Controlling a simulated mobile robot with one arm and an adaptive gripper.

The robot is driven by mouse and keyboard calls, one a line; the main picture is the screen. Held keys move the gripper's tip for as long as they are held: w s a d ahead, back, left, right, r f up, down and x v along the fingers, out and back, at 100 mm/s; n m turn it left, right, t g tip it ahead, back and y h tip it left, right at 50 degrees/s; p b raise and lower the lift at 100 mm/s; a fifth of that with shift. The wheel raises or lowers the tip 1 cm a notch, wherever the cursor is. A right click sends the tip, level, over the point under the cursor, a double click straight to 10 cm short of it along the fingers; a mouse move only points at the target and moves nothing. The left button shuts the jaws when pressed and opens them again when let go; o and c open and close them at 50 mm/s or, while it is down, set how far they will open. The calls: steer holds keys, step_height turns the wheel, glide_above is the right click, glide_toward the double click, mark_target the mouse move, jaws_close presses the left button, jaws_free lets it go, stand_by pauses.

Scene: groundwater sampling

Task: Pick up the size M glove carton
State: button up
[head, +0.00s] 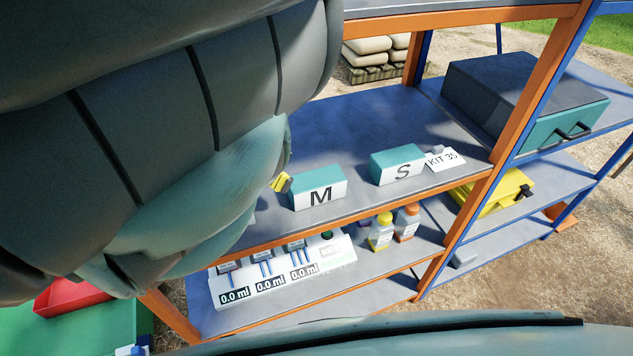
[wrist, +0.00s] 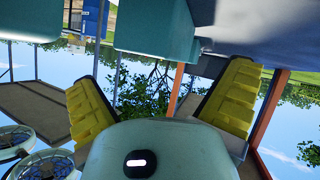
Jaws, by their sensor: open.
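The size M glove carton (head: 318,190), teal on top with a white front marked M, sits on the upper grey shelf. The size S carton (head: 398,166) stands to its right, apart from it. My gripper (wrist: 160,85) is open, with its yellow fingers spread wide in the wrist view. In the head view, one yellow fingertip shows just left of the M carton; my arm hides the rest. A teal box (wrist: 155,28) shows at the top of the wrist view, beyond the fingers. Its label is not visible there.
A KIT 35 card (head: 442,159) lies right of the S carton. An orange shelf post (head: 480,190) stands at the right. The lower shelf holds a white rack with 0.0 ml displays (head: 275,270) and bottles (head: 381,233). The shelf behind the cartons is clear.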

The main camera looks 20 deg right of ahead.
mark_target(304, 178)
steer(key=shift+p+x, duration=0.5)
steer(key=shift+x, duration=0.4)
steer(key=shift+p+x, duration=0.3)
steer(key=shift+x, duration=1.7)
steer(key=shift+f, duration=0.1)
steer(key=shift+w+a, duration=0.1)
steer(key=c, duration=1.2)
